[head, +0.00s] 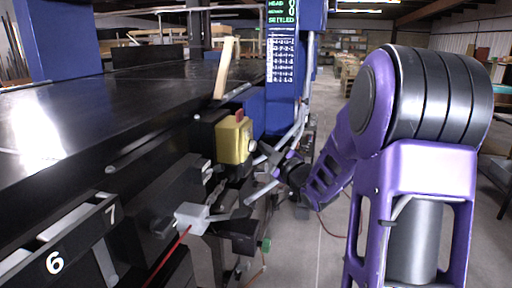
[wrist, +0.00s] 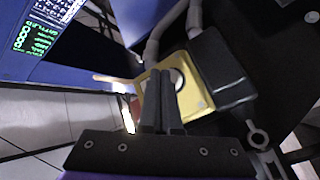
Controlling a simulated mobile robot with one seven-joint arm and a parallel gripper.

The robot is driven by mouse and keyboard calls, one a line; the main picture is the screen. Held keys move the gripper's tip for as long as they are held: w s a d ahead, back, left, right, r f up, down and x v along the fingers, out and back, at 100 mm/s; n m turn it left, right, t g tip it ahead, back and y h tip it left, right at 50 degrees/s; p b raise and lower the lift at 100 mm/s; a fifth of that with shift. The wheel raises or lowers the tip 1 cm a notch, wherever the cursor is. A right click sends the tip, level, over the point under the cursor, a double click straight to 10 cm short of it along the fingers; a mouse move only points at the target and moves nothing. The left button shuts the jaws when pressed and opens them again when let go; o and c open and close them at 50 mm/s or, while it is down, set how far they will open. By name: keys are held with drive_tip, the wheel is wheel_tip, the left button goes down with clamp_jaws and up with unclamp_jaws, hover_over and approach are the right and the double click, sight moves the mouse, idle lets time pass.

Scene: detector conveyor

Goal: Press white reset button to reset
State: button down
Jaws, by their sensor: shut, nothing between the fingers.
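A yellow control box (head: 234,141) is mounted on the side of the black conveyor machine. Its pale round button (head: 251,146) faces right, toward my arm. In the wrist view the yellow box (wrist: 197,101) lies just ahead of the fingers, and the white button (wrist: 177,77) shows beyond their tips, partly covered by them. My gripper (wrist: 164,75) is shut and empty, its two fingers side by side and pointing at the box. In the head view my gripper (head: 257,158) is close to the box's right face. I cannot tell whether the tips touch the button.
A blue column with a display screen (head: 282,43) stands behind the box. Black brackets and a white block (head: 192,217) stick out from the machine below it. A wooden strip (head: 225,68) rises above the box. The aisle floor (head: 322,240) to the right is mostly clear.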

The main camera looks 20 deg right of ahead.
drive_tip(key=shift+w+a, duration=0.15)
drive_tip(key=shift+a, duration=0.1)
idle(0.3)
drive_tip(key=shift+d, duration=0.1)
drive_tip(key=shift+s+d, duration=0.5)
drive_tip(key=shift+d, duration=0.15)
drive_tip(key=shift+d, duration=0.1)
drive_tip(key=s+d, duration=0.1)
drive_tip(key=d, duration=0.1)
drive_tip(key=s+d, duration=0.1)
drive_tip(key=d, duration=0.1)
drive_tip(key=shift+s, duration=0.4)
idle(0.5)
